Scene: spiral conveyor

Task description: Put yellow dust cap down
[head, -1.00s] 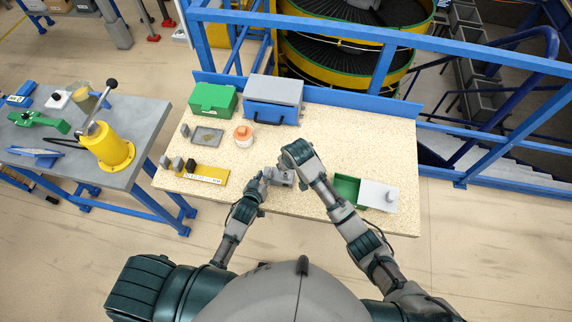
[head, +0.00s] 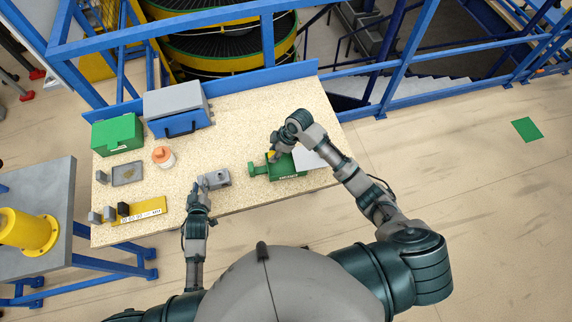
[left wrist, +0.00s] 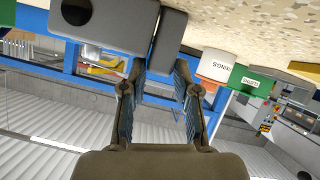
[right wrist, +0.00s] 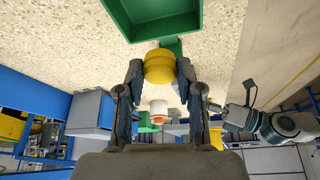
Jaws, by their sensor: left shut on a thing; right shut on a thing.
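The yellow dust cap (right wrist: 159,66) is between the fingers of my right gripper (right wrist: 160,90), which is shut on it. My left gripper (head: 197,190) is at the small grey block-shaped unit (head: 215,178) on the table, left of the tray. In the left wrist view its fingers (left wrist: 160,85) are shut on a grey part of this unit (left wrist: 166,40).
A white plate (head: 310,158) lies by the tray's right side. A white jar with an orange lid (head: 163,157), a grey tray (head: 127,173), a green box (head: 117,134), a blue-grey case (head: 178,110) and a yellow strip with grey blocks (head: 140,211) occupy the table's left.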

